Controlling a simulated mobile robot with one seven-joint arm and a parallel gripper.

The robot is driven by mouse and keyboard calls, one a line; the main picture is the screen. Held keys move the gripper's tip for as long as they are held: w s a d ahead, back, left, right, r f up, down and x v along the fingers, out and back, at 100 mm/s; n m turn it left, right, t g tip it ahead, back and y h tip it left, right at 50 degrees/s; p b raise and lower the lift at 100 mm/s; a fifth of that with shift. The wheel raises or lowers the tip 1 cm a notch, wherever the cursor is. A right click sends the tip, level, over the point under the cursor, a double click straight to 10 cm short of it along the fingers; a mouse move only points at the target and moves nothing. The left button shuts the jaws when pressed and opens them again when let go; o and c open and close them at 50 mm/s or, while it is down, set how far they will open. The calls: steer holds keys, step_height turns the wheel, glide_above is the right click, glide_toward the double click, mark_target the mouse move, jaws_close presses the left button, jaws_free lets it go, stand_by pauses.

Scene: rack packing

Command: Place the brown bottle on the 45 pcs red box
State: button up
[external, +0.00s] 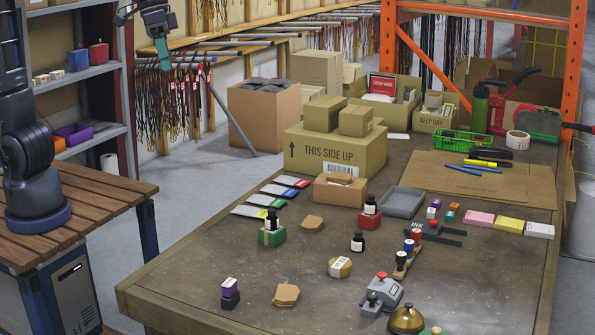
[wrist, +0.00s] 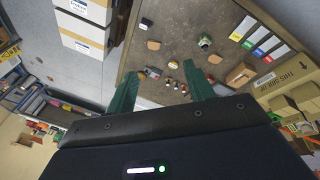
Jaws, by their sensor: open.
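My gripper (external: 162,50) hangs at the upper left of the external view, far from the table and high above the floor. Its two green fingers stand apart and empty in the wrist view (wrist: 161,85). A small dark bottle (external: 357,243) stands upright on the table. A second dark bottle (external: 370,206) stands on a small red box (external: 370,221). A third dark bottle (external: 271,221) stands on a green box (external: 271,238). At this size I cannot tell which bottle is brown, nor read a 45 pcs mark.
A grey tray (external: 402,202), stamps (external: 403,258), a grey device (external: 382,292) and a bell (external: 407,319) stand to the right.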

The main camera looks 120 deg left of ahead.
steer(key=s+d+f+m, duration=0.2)
steer(key=s+d, duration=0.1)
steer(key=s, duration=0.4)
steer(key=s+d+f+m+t, duration=0.1)
steer(key=s+d+f+m, duration=0.2)
steer(key=s, duration=0.4)
steer(key=s+d+f+m, duration=0.2)
steer(key=s+d, duration=0.1)
steer(key=s, duration=0.4)
steer(key=shift+s+d+f+m+y, duration=0.2)
steer(key=shift+d+f+m+y, duration=0.05)
steer(key=shift+d+m+y, duration=0.05)
